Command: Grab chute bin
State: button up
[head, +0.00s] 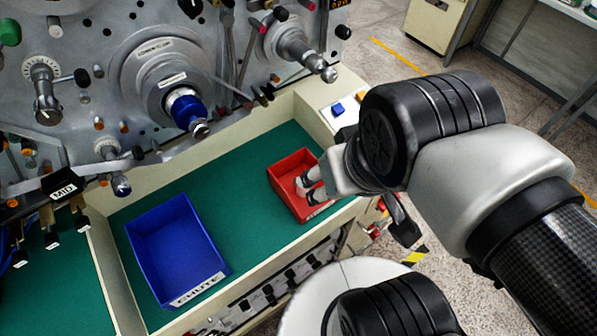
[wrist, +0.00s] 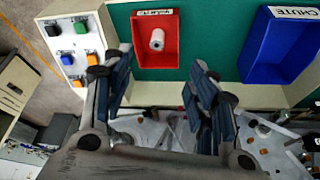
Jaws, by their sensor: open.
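The chute bin is a blue open-topped bin (head: 172,232) with a white label reading CHUTE on its near wall. It stands on the green surface (head: 243,208) at the left. A white cylinder (wrist: 157,40) lies in the red bin.
A machine panel (head: 75,100) with knobs and spindles rises behind the green surface. A blue-and-chrome spindle (head: 188,112) juts out above it. A control box with colored buttons (wrist: 77,45) is beside the red bin. Green surface is clear between the bins.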

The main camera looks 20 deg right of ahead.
aim_at(177, 254)
jog(key=u, duration=1.55)
jog(key=i+j+u, duration=0.2)
jog(key=k+l, duration=0.05)
jog(key=l, duration=0.05)
